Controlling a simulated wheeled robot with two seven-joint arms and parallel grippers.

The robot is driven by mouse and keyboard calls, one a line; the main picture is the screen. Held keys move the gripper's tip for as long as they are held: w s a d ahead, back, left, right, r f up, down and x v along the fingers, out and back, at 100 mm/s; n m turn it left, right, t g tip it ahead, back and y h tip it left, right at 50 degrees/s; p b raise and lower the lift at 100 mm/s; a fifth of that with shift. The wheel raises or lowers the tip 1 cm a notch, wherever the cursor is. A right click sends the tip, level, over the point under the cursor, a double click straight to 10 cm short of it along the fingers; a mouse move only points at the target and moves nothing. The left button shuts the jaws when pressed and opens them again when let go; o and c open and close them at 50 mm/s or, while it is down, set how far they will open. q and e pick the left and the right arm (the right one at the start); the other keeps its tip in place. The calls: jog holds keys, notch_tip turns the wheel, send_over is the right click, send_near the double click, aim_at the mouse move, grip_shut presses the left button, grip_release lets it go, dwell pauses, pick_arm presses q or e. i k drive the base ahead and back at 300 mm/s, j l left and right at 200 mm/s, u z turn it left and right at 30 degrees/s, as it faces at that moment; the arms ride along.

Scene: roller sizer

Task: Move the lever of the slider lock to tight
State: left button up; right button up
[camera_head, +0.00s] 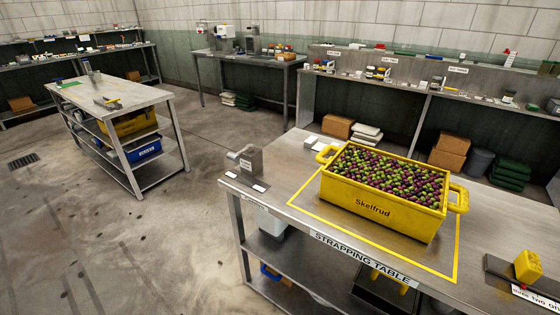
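I cannot make out a slider lock or its lever with certainty in the head view. A small grey metal device (248,162) with a dark round end and a label stands at the left end of the strapping table (285,200). Neither of my grippers is in view.
A yellow crate (380,213) marked Skelfrud, full of green and purple fruit, stands inside a yellow outline on the strapping table. A yellow block (527,266) sits on a dark plate at the right. A left bench (125,95) holds small tools. Open floor (175,235) lies between.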

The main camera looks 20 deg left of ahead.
aim_at(236, 158)
jog(key=u, duration=1.15)
